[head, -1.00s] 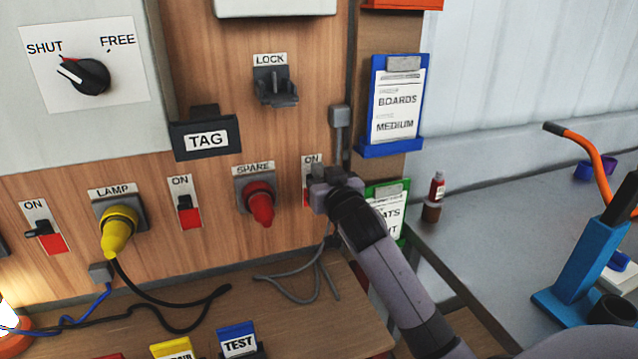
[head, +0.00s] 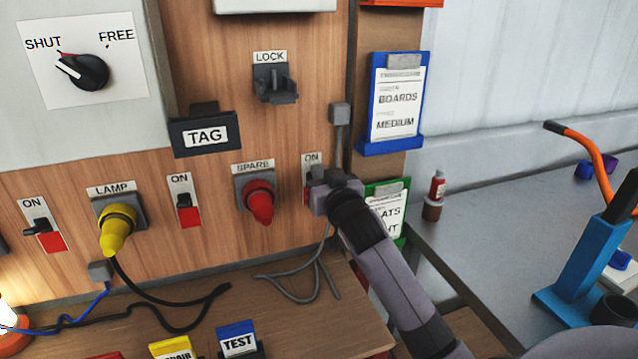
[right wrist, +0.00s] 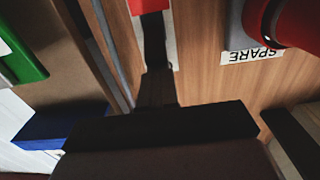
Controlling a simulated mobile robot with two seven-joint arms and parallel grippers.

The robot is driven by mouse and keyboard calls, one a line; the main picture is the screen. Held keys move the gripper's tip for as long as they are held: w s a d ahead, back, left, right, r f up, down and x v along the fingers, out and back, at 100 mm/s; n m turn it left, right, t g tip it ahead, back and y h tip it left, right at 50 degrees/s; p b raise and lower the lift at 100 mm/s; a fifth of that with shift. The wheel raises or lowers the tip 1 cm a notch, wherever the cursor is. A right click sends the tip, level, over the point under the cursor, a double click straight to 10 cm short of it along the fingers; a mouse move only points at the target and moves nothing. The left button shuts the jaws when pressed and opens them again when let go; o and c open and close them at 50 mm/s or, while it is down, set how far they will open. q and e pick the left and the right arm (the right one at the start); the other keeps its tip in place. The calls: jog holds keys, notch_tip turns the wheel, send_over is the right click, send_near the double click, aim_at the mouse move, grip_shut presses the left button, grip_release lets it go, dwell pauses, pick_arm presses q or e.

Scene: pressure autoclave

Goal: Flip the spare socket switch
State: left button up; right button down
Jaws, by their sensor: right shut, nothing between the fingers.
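The spare socket (head: 247,187) has a red plug (head: 260,204) in it, under a SPARE label. To its right is a switch plate (head: 311,160) marked ON, with a strip of red showing; my right gripper (head: 320,190) hides most of it. The right gripper is shut and empty, its tip at the switch; I cannot tell whether it touches. In the right wrist view the dark fingers (right wrist: 157,88) point towards the switch's red part (right wrist: 150,5), and the SPARE label (right wrist: 252,56) appears upside down. My left gripper is not in view.
Another ON switch (head: 184,203) and the lamp socket's yellow plug (head: 118,230) are to the left. A LOCK bracket (head: 274,85) and TAG holder (head: 205,136) sit above. A blue clipboard (head: 392,100) hangs right. Grey cable (head: 292,295) lies on the wooden shelf below.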

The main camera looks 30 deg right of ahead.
jog(key=f+p+v, duration=0.1)
jog(key=p+v, duration=0.2)
jog(key=v, duration=0.6)
dwell(1.8)
jog(key=shift+s+f, duration=0.1)
jog(key=shift+f, duration=0.05)
